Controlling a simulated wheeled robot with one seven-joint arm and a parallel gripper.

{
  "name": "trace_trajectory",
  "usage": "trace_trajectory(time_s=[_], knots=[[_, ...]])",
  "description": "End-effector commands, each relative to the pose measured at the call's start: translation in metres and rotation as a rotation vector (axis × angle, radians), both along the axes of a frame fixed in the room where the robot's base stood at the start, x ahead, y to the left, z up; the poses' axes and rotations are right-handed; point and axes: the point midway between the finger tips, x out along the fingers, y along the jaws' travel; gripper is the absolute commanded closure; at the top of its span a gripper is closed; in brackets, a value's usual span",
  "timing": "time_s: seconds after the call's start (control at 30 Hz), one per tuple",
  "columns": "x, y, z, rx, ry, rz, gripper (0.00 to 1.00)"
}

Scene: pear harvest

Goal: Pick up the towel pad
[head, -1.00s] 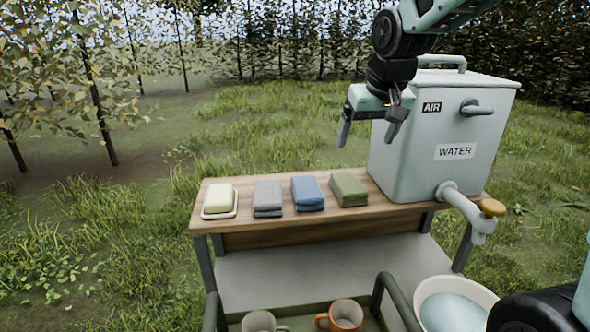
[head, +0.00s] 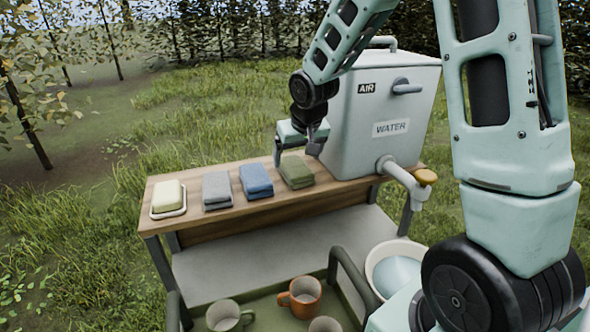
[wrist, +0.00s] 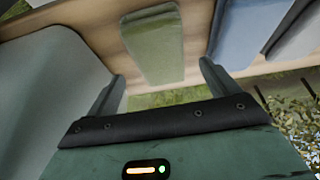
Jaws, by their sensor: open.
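Three folded towel pads lie in a row on the wooden shelf top: grey (head: 217,190), blue (head: 256,180) and green (head: 297,172). My gripper (head: 296,158) is open, low at the green pad, with its fingers around the pad's far end in the head view. In the wrist view, the green pad (wrist: 152,48) shows between and beyond the two open fingers (wrist: 160,78). The blue pad (wrist: 240,30) is off to the right there. Nothing is held. I cannot tell whether the fingers touch the green pad.
A yellow soap bar (head: 168,196) sits on a white dish at the shelf's left end. The water tank (head: 375,115) with a tap (head: 408,186) stands close right of the green pad. Below are a white basin (head: 380,265) and several mugs (head: 300,297).

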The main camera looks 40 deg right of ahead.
Motion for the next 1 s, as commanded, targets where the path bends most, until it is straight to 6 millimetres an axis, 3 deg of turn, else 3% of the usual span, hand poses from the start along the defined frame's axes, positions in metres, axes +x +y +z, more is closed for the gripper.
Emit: trace_trajectory(time_s=[0.3, 0.6, 0.77, 0.8, 1.0], knots=[[0.013, -0.002, -0.036, 0.000, 0.003, 0.001, 0.13], [0.014, -0.002, -0.040, 0.000, 0.001, 0.000, 0.13], [0.014, -0.002, -0.040, 0.000, 0.001, 0.000, 0.57], [0.014, -0.002, -0.040, 0.000, 0.001, 0.000, 0.61], [0.014, -0.002, -0.040, 0.000, 0.001, 0.000, 0.61]])
